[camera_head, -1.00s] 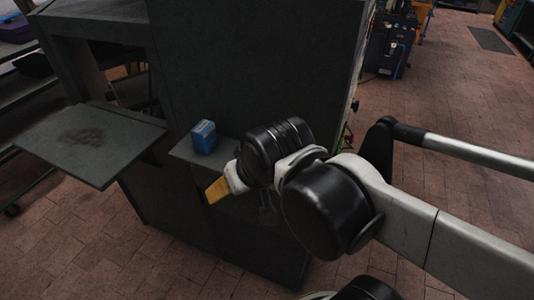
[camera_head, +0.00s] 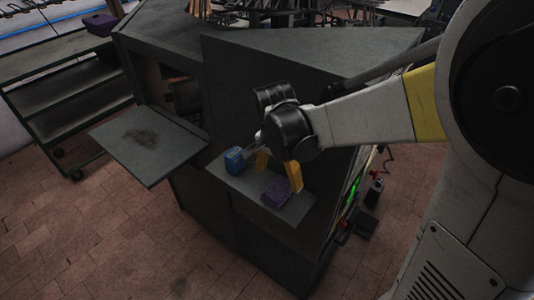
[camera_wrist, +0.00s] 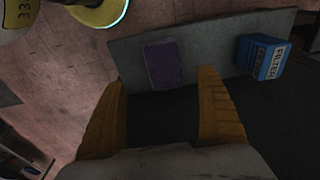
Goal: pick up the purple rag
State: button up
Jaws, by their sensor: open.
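The purple rag (camera_head: 276,193) is a small folded block lying on the narrow grey shelf (camera_head: 234,182) on the side of the dark machine. My gripper (camera_head: 278,170) is open, its yellow fingers just above and behind the rag in the head view. In the wrist view the rag (camera_wrist: 163,64) lies ahead of the gap between the open fingers (camera_wrist: 163,100), with nothing held. The exact height between fingertips and rag is hard to tell.
A blue box (camera_head: 235,160), lettered in the wrist view (camera_wrist: 262,57), stands on the same shelf beside the rag. A larger stained grey shelf (camera_head: 150,142) juts out at left. Another purple item (camera_head: 101,24) sits on a shelved cart (camera_head: 65,85). Brick floor is clear in front.

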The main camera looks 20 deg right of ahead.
aim_at(279, 189)
jog(key=f, duration=0.2)
jog(key=w+f+b, duration=0.1)
jog(key=f, duration=0.2)
jog(key=f+b, duration=0.1)
jog(key=f, duration=0.2)
jog(key=shift+w+d, duration=0.25)
jog(key=shift+d, duration=0.1)
jog(key=c, duration=1.2)
